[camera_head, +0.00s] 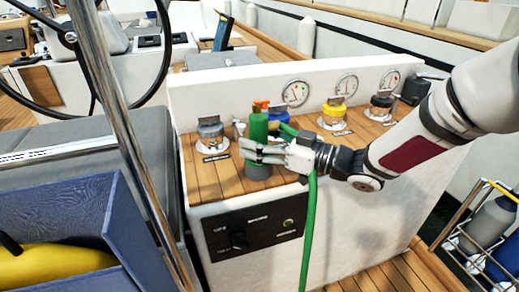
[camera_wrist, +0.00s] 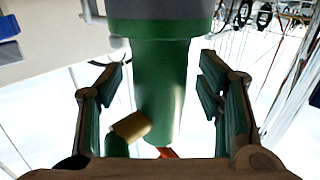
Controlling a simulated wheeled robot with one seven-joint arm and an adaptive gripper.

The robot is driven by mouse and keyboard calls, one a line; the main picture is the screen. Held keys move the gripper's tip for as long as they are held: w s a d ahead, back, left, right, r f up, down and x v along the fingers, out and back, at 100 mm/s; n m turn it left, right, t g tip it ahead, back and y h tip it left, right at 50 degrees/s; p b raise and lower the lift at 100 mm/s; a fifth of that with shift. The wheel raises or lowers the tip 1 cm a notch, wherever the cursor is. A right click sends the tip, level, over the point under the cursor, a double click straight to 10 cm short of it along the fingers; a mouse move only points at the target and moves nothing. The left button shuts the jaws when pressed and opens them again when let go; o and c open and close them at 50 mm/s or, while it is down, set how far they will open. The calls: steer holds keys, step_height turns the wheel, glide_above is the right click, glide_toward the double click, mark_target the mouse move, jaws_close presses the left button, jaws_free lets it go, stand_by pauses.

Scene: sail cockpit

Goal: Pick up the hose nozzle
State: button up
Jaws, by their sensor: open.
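The hose nozzle (camera_head: 259,126) is a green upright cylinder with an orange top, standing in a dark grey base on the wooden console top. My gripper (camera_head: 256,150) reaches in from the right, level with its lower body, fingers pointing left on either side of it. In the wrist view the green nozzle body (camera_wrist: 160,85) runs between the two spread fingers of my gripper (camera_wrist: 162,82), with visible gaps at both sides. Its grey base is at the top of that view and a bit of orange at the bottom. A green hose (camera_head: 308,225) hangs down the console front.
A grey-topped winch-like fitting (camera_head: 210,130) stands left of the nozzle. A blue piece (camera_head: 276,125) is close behind it. A yellow-topped fitting (camera_head: 333,112) and a black-topped one (camera_head: 380,105) stand to the right. A steel pole (camera_head: 125,130) rises at front left.

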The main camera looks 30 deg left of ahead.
mark_target(267, 126)
steer(key=shift+r, duration=0.1)
jaws_close()
steer(key=shift+r, duration=0.45)
step_height(267, 126, up, 3)
steer(key=shift+d+r+p, duration=0.1)
steer(key=shift+d+p, duration=0.05)
steer(key=shift+p, duration=0.8)
steer(key=s+d+r+p, duration=0.2)
steer(key=s+d+p, duration=0.1)
steer(key=d, duration=0.3)
steer(key=s+d+r+p, duration=0.2)
steer(key=s+d+p, duration=0.1)
steer(key=s+d, duration=0.2)
steer(key=shift+s+d, duration=0.3)
steer(key=shift+d, duration=0.8)
steer(key=shift+f, duration=0.1)
